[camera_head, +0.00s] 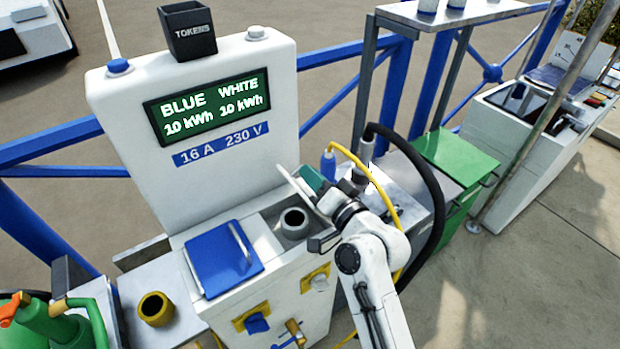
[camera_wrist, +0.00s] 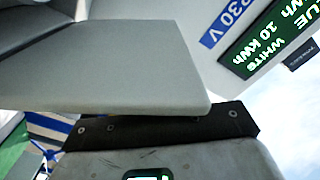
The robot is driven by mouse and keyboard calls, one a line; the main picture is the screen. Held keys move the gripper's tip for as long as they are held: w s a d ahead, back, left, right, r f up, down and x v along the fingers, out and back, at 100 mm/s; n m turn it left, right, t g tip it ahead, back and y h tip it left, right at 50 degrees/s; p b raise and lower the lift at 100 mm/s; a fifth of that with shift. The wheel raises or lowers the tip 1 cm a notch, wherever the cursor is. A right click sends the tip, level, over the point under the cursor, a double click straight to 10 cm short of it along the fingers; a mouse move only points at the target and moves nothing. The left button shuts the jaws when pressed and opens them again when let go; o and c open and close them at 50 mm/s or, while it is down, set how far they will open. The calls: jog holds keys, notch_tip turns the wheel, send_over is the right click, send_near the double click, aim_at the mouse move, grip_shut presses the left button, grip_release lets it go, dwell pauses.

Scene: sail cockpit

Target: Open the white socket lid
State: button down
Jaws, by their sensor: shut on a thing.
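The white socket lid (camera_head: 293,186) stands raised on the right half of the pedestal top, tilted up from the well under it. A grey round socket (camera_head: 294,223) is uncovered in that well. My gripper (camera_head: 312,182) is at the raised lid's right side and shut on it; the fingertips are partly hidden in the head view. In the wrist view the lid shows as a pale grey plate (camera_wrist: 115,65), close up against a dark finger bar (camera_wrist: 160,129). The blue socket lid (camera_head: 222,262) lies closed to the left.
The pedestal's back panel (camera_head: 190,110) rises behind the lids, with a lit display (camera_head: 208,106). A yellow cable (camera_head: 372,180) and a thick black hose (camera_head: 432,185) hang close to my arm. A green box (camera_head: 462,162) stands to the right.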

jog(key=shift+d+f, duration=0.25)
jog(key=shift+f, duration=0.1)
jog(key=c, duration=1.4)
grip_release()
jog(key=shift+o, duration=1)
jog(key=shift+r, duration=0.1)
jog(key=shift+a, duration=0.1)
jog(key=shift+s, duration=0.1)
jog(key=b+v, duration=0.1)
jog(key=v, duration=0.9)
jog(key=shift+s+d, duration=0.25)
jog(key=shift+d, duration=0.05)
